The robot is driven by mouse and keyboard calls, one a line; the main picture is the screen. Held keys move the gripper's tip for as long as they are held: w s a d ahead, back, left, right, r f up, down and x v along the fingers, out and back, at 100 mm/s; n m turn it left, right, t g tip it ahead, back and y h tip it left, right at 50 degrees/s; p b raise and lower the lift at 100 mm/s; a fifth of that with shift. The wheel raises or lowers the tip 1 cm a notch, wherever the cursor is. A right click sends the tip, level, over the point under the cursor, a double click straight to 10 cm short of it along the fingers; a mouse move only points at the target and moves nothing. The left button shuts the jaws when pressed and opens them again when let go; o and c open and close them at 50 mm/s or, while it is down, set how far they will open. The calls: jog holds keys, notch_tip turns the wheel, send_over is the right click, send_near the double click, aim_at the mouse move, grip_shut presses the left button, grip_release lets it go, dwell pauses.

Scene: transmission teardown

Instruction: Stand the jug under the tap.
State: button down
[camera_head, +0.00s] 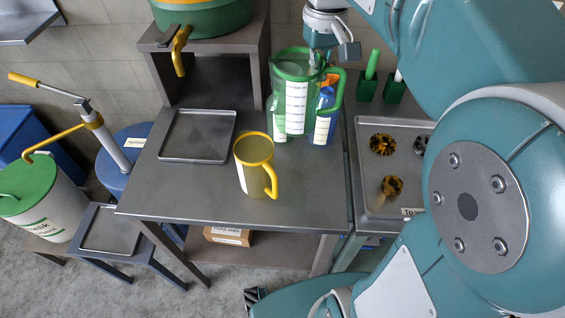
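A clear green jug (291,98) with a white scale strip and a green handle on its right is upright near the back right of the steel table. My gripper (325,56) is at the jug's rim, on the handle side. Its fingertips are partly hidden, so I cannot tell whether it grips the jug. The yellow tap (180,52) sticks out of a green tank (205,18) at upper left. A shallow square metal tray (198,136) lies empty on the table below and in front of the tap. A yellow mug-like jug (254,165) stands near the table's middle.
Blue-and-white bottles (322,122) stand behind or beside the green jug. A tray of gears (383,210) and green holders (367,85) are at right. The table's front left is clear.

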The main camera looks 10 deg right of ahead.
notch_tip(320, 180, down, 18)
dwell(0.5)
jog(key=shift+a, duration=0.1)
jog(key=c, duration=0.8)
grip_release()
